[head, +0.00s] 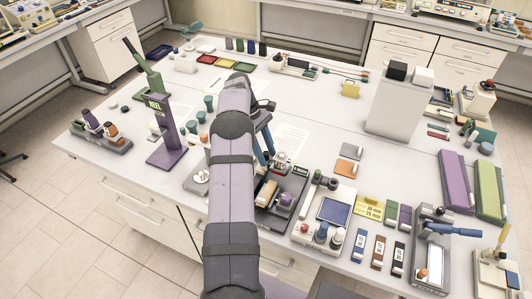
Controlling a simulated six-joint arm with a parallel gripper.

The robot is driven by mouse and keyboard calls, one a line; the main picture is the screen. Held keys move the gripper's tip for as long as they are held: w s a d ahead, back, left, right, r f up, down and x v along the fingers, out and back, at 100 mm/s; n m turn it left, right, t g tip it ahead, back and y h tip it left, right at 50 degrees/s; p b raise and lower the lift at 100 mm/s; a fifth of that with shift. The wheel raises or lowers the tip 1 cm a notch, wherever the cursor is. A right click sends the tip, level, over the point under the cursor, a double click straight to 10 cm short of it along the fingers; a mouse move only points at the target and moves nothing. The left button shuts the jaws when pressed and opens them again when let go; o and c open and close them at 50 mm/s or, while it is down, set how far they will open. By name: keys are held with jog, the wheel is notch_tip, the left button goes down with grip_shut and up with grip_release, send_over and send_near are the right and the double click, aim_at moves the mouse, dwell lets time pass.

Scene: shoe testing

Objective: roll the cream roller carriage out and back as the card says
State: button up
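The cream roller carriage (266,193) sits in a dark tray-like rig (294,187) near the front edge of the table, just right of my arm. A purple part (286,199) is beside it. My arm crosses the middle of the head view and hides the rig's left side. My gripper (266,156) points down just above and behind the cream carriage, with two blue finger-like bars showing. Whether it touches the carriage or is open or shut cannot be made out. A yellow card (369,208) with dark lettering that seems to give millimetre sizes lies to the right.
Right of the rig stands a tray with a blue pad and bottles (329,224). A purple upright stand (167,134) is left of my arm. A tall grey box (399,103) stands at the back right.

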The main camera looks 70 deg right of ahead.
jog(key=shift+w+r+b, duration=0.25)
jog(key=shift+r+b, duration=0.15)
jog(key=shift+r, duration=0.05)
jog(key=v, duration=0.6)
jog(key=shift+r, duration=0.2)
dwell(0.3)
